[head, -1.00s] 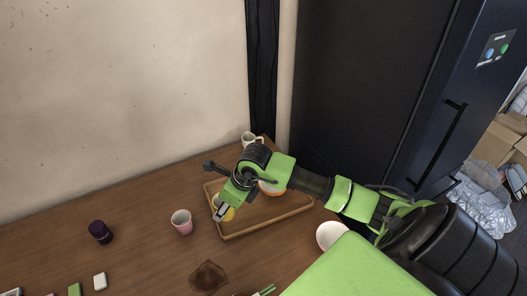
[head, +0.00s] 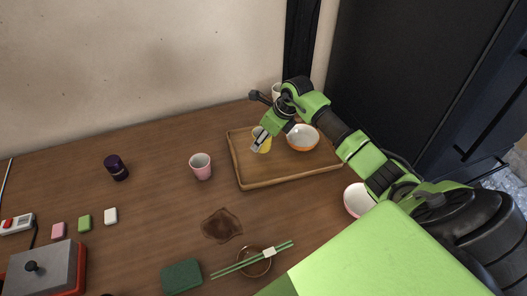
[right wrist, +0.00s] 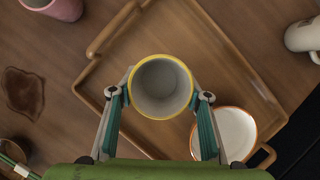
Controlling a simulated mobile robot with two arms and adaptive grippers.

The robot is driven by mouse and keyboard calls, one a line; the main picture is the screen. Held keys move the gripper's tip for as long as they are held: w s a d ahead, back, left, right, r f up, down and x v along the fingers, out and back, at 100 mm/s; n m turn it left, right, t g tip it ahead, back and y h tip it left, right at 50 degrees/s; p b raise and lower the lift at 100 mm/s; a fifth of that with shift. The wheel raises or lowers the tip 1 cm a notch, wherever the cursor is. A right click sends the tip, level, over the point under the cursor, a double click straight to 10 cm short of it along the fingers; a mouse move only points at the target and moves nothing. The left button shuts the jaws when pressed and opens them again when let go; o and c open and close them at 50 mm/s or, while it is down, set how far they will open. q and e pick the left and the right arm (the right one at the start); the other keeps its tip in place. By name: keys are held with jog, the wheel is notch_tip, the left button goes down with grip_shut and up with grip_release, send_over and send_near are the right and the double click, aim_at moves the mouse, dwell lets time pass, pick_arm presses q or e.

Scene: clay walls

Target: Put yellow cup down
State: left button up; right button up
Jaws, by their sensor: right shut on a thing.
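The yellow cup (head: 264,143) is in my right gripper (head: 260,138), over the left part of the wooden tray (head: 262,182). In the right wrist view the cup (right wrist: 161,86) shows its yellow rim and pale inside from above. It looks empty and upright. The fingers of my right gripper (right wrist: 160,98) press on it from both sides. I cannot tell whether the cup's base touches the tray (right wrist: 112,62). My left gripper is not in view.
A white and orange bowl (head: 303,139) sits on the tray, right of the cup. A pink cup (head: 201,169) stands left of the tray. A brown spill (head: 221,225), chopsticks on a small bowl (head: 254,262) and a pink bowl (head: 356,200) lie in front.

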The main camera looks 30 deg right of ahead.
aim_at(263, 146)
jog(key=shift+w+d+f, duration=0.1)
jog(key=shift+d+f, duration=0.05)
jog(key=shift+f, duration=0.05)
notch_tip(263, 146, down, 4)
jog(key=b, duration=0.3)
jog(key=shift+w+d+r, duration=0.1)
jog(key=shift+w+r, duration=0.05)
jog(key=shift+r, duration=0.1)
jog(key=shift+f, duration=0.15)
jog(key=shift+d, duration=0.1)
jog(key=o, duration=1.2)
jog(key=shift+r, duration=0.2)
jog(key=v, duration=1.2)
jog(key=shift+b, duration=0.35)
